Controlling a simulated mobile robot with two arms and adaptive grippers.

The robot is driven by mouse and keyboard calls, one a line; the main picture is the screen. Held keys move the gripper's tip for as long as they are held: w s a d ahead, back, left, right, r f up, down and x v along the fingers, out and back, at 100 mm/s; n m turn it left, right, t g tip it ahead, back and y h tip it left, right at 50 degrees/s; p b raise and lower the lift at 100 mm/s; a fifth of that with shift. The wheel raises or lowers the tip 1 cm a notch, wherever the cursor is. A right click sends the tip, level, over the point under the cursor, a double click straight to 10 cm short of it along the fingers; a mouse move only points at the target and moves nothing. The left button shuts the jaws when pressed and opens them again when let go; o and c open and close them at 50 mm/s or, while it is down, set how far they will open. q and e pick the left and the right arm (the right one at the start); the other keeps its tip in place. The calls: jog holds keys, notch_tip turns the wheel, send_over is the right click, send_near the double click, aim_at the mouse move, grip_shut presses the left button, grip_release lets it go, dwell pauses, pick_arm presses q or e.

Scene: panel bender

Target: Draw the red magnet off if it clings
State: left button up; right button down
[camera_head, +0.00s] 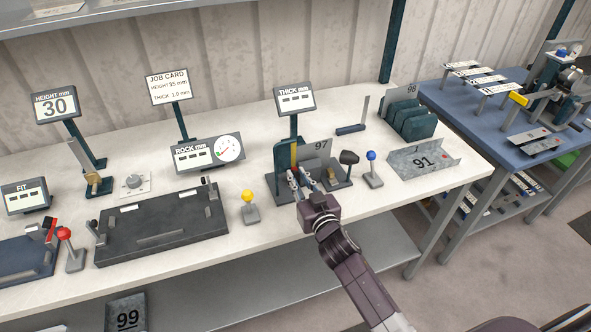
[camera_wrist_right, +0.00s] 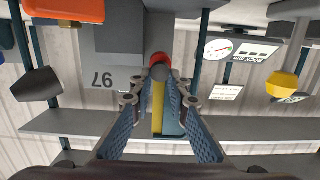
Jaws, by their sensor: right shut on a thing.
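The red magnet (camera_wrist_right: 160,60) shows as a small round red end with a grey part at the tips of my right gripper (camera_wrist_right: 160,78). The blue-padded fingers close in on it. A grey plate marked 97 (camera_head: 322,147) stands in the station beside a yellow strip (camera_head: 294,154). I cannot tell whether the magnet touches the plate. My left gripper is not in view.
A black paddle (camera_head: 349,157) and a blue-knobbed lever (camera_head: 371,157) stand right of the station. A yellow-knobbed lever (camera_head: 248,197) stands left.

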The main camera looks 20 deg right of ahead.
jog(key=shift+r, duration=0.4)
jog(key=c, duration=2.1)
grip_release()
jog(key=shift+s, duration=0.2)
jog(key=shift+s, duration=0.1)
jog(key=s, duration=0.4)
jog(key=s+r, duration=0.1)
jog(key=s, duration=0.7)
jog(key=shift+d+r, duration=0.15)
jog(key=shift+d, duration=0.05)
